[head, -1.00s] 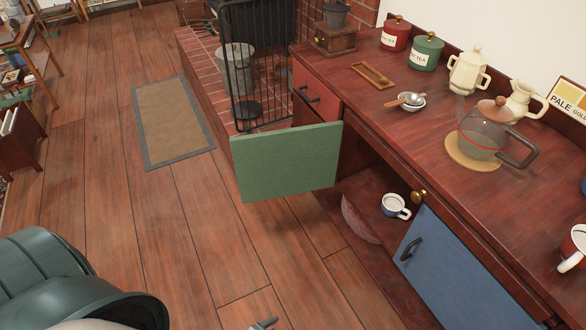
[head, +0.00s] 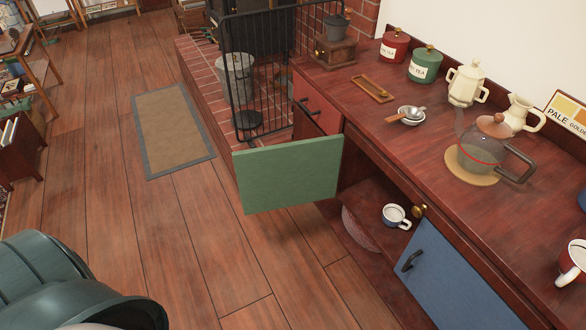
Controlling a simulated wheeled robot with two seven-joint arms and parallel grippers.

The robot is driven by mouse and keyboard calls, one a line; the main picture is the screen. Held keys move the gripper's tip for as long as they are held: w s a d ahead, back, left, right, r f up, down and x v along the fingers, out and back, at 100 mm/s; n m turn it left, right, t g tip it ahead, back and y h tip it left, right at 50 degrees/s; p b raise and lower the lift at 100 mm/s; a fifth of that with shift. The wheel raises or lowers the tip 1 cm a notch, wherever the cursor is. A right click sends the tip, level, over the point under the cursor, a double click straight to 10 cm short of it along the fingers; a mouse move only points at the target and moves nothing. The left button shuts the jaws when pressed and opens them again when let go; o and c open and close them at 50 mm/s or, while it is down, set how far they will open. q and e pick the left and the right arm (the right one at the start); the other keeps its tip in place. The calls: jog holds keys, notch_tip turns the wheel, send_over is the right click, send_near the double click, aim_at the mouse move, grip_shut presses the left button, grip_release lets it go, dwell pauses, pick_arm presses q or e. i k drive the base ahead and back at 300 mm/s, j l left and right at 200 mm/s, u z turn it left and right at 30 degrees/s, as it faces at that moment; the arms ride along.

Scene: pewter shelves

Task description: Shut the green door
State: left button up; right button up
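The green door (head: 288,174) stands open at the front of the wooden counter cabinet, swung out over the floor. Its right edge meets the cabinet front beside the red drawer front. The open compartment (head: 370,185) to its right shows a blue and white mug (head: 395,216) and part of a round bowl-like thing (head: 360,226). No handle shows on the face of the door that I see. Neither of my grippers is in view, and nothing touches the visible part of the door.
A blue door (head: 440,275) with a black handle is right of the compartment. A black fire guard (head: 260,70) is behind the green door. Floor in front is clear.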

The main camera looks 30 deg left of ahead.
aim_at(284, 175)
jog(key=i+j+z, duration=0.1)
jog(key=j+z, duration=0.25)
jog(key=j, duration=0.55)
jog(key=j+z, duration=0.35)
jog(key=j, duration=0.6)
jog(key=j+z, duration=0.35)
jog(key=j, duration=0.3)
jog(key=j+z, duration=0.3)
jog(key=j, duration=0.3)
jog(key=k+j+z, duration=0.1)
jog(key=j+z, duration=0.25)
jog(key=j, duration=0.25)
jog(key=i+j+z, duration=0.15)
jog(key=j, duration=0.25)
jog(key=j+z, duration=0.15)
jog(key=j, duration=0.25)
jog(key=i+j+z, duration=0.15)
jog(key=j, duration=0.25)
